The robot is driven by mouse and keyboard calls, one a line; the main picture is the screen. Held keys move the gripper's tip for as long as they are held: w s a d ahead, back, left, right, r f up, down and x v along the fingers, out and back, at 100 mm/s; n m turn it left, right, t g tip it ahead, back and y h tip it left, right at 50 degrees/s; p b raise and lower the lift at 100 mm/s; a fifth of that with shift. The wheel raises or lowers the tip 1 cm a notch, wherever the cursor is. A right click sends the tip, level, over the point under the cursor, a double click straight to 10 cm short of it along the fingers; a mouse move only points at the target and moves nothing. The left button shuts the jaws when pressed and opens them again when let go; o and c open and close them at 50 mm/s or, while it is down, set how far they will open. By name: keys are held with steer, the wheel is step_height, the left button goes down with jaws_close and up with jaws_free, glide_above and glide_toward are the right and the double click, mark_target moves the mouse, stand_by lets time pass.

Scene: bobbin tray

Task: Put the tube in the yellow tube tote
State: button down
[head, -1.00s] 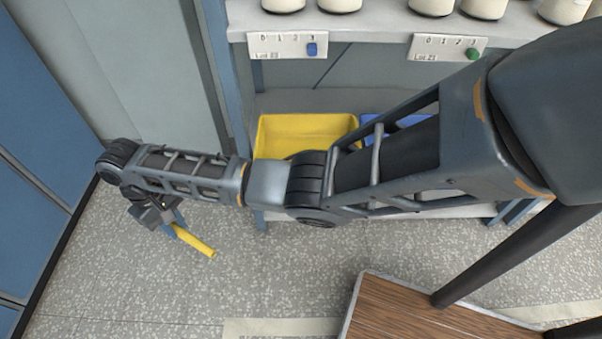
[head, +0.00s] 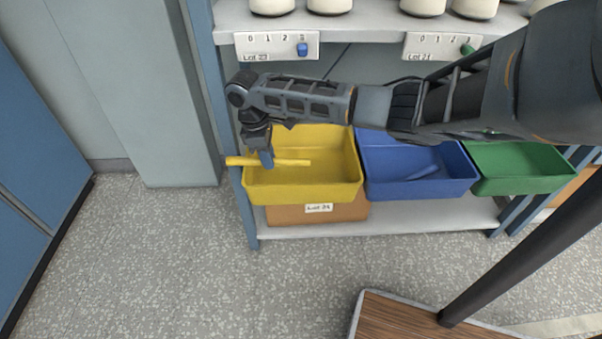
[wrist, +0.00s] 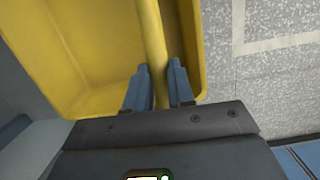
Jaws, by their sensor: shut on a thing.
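The yellow tube (head: 290,162) is gripped in my gripper (head: 267,160) and lies across the view over the left part of the yellow tube tote (head: 305,190). Its left end sticks out past the tote's left wall. In the wrist view the tube (wrist: 153,40) runs between the two blue fingers of my gripper (wrist: 157,88), which are shut on it. The tote (wrist: 85,80) fills the area behind it. Whether the tube touches the tote's rim I cannot tell.
A cardboard box (head: 345,212) sits below the yellow tote. A shelf post (head: 240,200) stands close at the left. White bobbins line the upper shelf.

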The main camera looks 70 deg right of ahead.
steer(key=s+d+f, duration=0.2)
steer(key=s+d, duration=0.2)
steer(key=s, duration=0.4)
steer(key=b, duration=0.2)
glide_toward(301, 182)
steer(key=shift+s+a+f+n, duration=0.3)
steer(key=shift+s+a+f, duration=0.75)
steer(key=shift+s, duration=0.15)
steer(key=shift+f+b, duration=0.45)
steer(key=shift+f, duration=1.55)
steer(key=shift+f, duration=0.25)
steer(key=c, duration=1)
jaws_free()
